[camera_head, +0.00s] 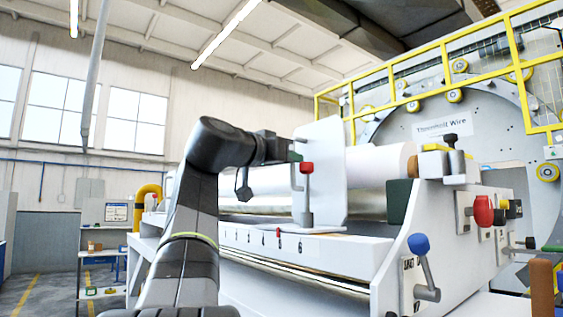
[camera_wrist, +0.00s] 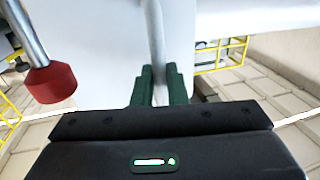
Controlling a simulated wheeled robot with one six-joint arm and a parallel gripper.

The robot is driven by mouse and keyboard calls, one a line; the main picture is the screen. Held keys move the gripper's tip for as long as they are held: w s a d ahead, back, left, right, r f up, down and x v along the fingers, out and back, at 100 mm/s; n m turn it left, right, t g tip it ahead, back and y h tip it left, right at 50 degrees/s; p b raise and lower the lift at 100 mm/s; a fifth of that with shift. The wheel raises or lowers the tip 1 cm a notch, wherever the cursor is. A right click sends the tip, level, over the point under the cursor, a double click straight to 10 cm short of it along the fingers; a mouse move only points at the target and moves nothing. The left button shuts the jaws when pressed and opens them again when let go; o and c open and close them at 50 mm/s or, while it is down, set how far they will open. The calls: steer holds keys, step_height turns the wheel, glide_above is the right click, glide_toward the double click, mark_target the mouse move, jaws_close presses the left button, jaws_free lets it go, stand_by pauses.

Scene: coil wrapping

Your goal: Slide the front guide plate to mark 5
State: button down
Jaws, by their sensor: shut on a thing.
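The front guide plate (camera_head: 326,150) is a white upright plate standing across the roller on the white machine bed. A thin grey handle (camera_head: 294,178) is on its near side, and it also shows in the wrist view (camera_wrist: 157,45). My gripper (camera_head: 296,157) is shut on this handle, with the green fingertips (camera_wrist: 160,88) on either side of it. A red-knobbed clamp lever (camera_head: 306,170) stands upright beside the handle, and its red knob fills the left of the wrist view (camera_wrist: 50,83).
A long white roller (camera_head: 376,165) runs along the machine behind the plate. A blue-knobbed lever (camera_head: 419,246) and a red knob (camera_head: 483,210) stick out at the right end. Yellow railings (camera_head: 435,45) stand behind. The rail on both sides of the plate is clear.

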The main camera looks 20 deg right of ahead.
steer(key=c, duration=1.5)
jaws_free()
steer(key=shift+c, duration=0.2)
steer(key=b+v, duration=0.2)
steer(key=v, duration=1.2)
steer(key=shift+a+b, duration=0.35)
steer(key=shift+a, duration=0.1)
steer(key=p+x, duration=0.2)
steer(key=x, duration=1.3)
steer(key=shift+s+p, duration=0.25)
steer(key=shift+p, duration=0.1)
